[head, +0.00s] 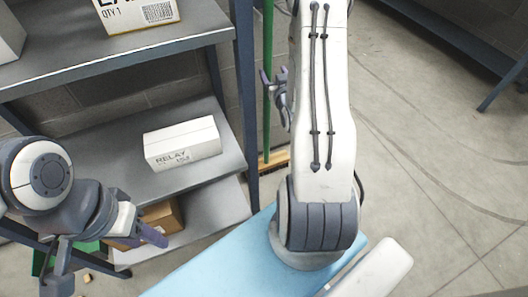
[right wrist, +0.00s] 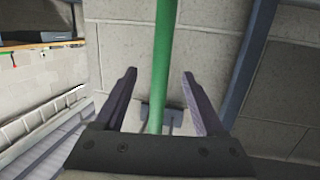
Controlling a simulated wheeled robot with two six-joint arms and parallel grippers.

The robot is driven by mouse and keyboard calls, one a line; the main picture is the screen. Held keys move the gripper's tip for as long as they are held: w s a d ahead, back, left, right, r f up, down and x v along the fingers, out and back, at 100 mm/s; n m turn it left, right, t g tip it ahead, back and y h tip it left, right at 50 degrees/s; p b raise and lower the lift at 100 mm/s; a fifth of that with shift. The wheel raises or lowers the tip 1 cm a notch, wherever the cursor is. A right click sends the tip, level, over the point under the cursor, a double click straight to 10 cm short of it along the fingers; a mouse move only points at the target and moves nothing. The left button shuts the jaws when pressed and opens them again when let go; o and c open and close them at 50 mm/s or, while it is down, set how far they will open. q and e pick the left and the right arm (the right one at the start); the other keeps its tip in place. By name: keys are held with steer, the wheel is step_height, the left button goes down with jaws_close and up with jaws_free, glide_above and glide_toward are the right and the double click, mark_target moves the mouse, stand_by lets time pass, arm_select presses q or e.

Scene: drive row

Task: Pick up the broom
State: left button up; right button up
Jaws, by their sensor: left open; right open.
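The broom has a green handle (head: 268,50) that stands upright beside the blue shelf post in the head view. Its tan head (head: 274,158) is low on the floor, partly hidden by my right arm. My right gripper (head: 273,82) is open at the handle, its hand partly hidden by my arm. In the right wrist view the green handle (right wrist: 163,60) runs between the two spread fingers (right wrist: 160,75), with a gap on each side. How deep it sits between them I cannot tell. My left gripper (head: 108,262) is open and empty at the lower left, away from the broom.
A grey shelf unit (head: 95,70) with blue posts (head: 245,90) fills the left, close to the broom. It carries a white RELAY box (head: 182,144) and a brown box (head: 160,217). Concrete floor (head: 430,170) is open on the right.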

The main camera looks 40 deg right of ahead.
mark_target(269, 65)
steer(key=x, duration=0.5)
steer(key=b+x, duration=0.1)
steer(key=x, duration=0.1)
steer(key=shift+w+f, duration=0.3)
steer(key=shift+w, duration=0.05)
steer(key=shift+c, duration=0.4)
jaws_close()
stand_by(0.6)
steer(key=shift+r, duration=0.25)
